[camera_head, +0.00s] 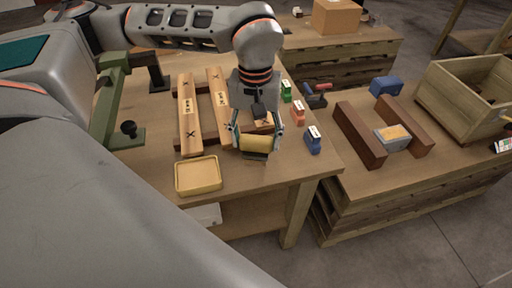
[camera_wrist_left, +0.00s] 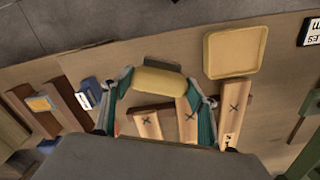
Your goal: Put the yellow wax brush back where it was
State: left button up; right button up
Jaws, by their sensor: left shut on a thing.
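My left gripper (camera_head: 256,140) is shut on the yellow brush (camera_head: 255,145), which it holds above the front part of the workbench, with a dark strip along its lower side. In the left wrist view the yellow brush (camera_wrist_left: 158,82) lies crosswise between the two fingertips (camera_wrist_left: 159,86). A shallow yellow tray (camera_head: 198,188) lies empty at the bench's front edge, left of the brush; it also shows in the left wrist view (camera_wrist_left: 207,58). My right gripper is not seen.
Wooden planks with X marks (camera_head: 187,115) lie behind the tray. Small labelled green (camera_head: 286,92), orange (camera_head: 298,114) and blue (camera_head: 313,142) items stand along the bench's right edge. A green clamp frame (camera_head: 105,110) is at left. Another table holds brown bars (camera_head: 360,135) and a crate (camera_head: 460,97).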

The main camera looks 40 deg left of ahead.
aim_at(256, 148)
pick_arm(q)
notch_tip(256, 148, down, 3)
jog(key=shift+r, duration=0.1)
jog(key=shift+f, duration=0.45)
jog(key=o, duration=1.3)
jog(key=shift+f, duration=0.15)
jog(key=shift+c, duration=0.2)
